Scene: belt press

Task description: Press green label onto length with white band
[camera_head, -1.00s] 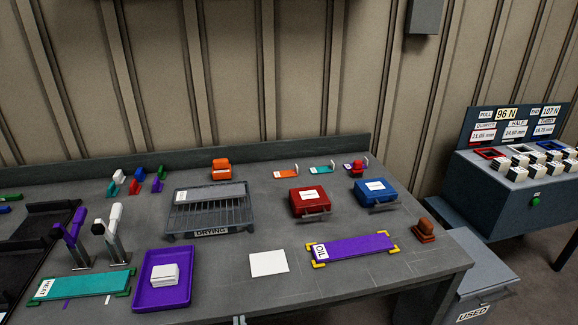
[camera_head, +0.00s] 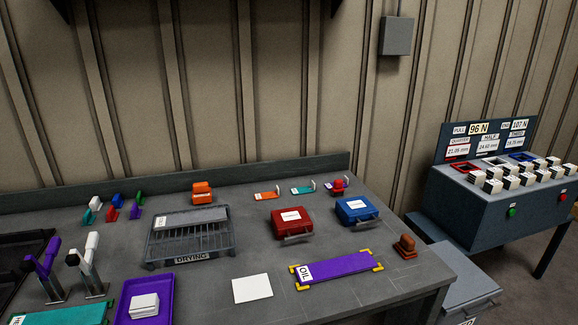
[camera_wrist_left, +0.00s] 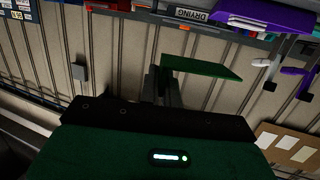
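My left gripper (camera_wrist_left: 165,88) shows in the left wrist view with its dark fingers close together. A flat dark-green piece (camera_wrist_left: 208,56) sits at the fingertips and looks held between them; I cannot read any marking on it. Neither gripper is in the head view, and my right gripper is in no view. Small coloured pieces, among them a green one (camera_head: 138,198) and a white one (camera_head: 96,202), stand at the back left of the bench. I cannot pick out a length with a white band for sure.
The bench holds a drying rack (camera_head: 150,248), red case (camera_head: 291,223), blue case (camera_head: 355,210), purple OIL strip (camera_head: 338,266), white sheet (camera_head: 252,288) and purple tray (camera_head: 170,290). A grey test machine (camera_head: 470,200) with several black-and-white blocks stands at the right.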

